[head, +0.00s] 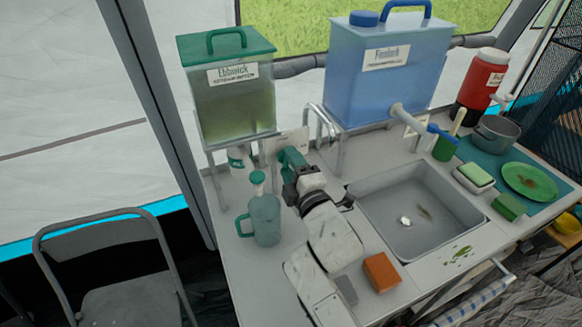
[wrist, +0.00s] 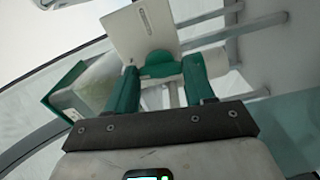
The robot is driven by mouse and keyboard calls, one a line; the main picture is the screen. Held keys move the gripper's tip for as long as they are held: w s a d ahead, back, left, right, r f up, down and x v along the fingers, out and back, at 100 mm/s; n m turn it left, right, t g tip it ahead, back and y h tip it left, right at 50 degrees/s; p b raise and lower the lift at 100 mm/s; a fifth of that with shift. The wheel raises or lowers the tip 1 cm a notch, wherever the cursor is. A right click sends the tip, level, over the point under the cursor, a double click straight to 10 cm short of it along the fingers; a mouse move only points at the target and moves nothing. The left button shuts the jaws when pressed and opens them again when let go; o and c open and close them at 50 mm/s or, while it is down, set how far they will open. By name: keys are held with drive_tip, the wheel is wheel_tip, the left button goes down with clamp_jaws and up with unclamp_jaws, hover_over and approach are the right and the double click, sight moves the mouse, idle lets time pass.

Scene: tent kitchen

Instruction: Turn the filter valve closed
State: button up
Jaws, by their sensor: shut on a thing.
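The filter tank (head: 235,100), cloudy with a green lid and a label reading like "Ebbwick", stands on a metal stand at the back left. My gripper (head: 284,157) is at the front of this stand, below the tank. In the wrist view my gripper (wrist: 160,78) has its two green fingers on either side of the green valve handle (wrist: 158,66), shut on it. A white plate (wrist: 140,32) with a small label is just behind the handle. In the head view my gripper hides the valve.
A green-tinted jug (head: 264,220) stands close left of my arm. A blue tank (head: 385,75) with its own tap stands to the right. The sink (head: 415,215) is right of my arm; an orange sponge (head: 381,271) lies at the front.

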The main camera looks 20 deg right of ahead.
drive_tip(key=m+b, duration=0.2)
drive_tip(key=m, duration=0.2)
drive_tip(key=shift+f, duration=0.15)
drive_tip(key=m+b, duration=0.1)
drive_tip(key=m, duration=0.3)
drive_tip(key=shift+b, duration=0.35)
drive_tip(key=m+b, duration=0.2)
drive_tip(key=m, duration=0.2)
drive_tip(key=shift+m+b, duration=0.85)
drive_tip(key=shift+m, duration=1.15)
drive_tip(key=o, duration=1)
drive_tip(key=shift+o, duration=0.2)
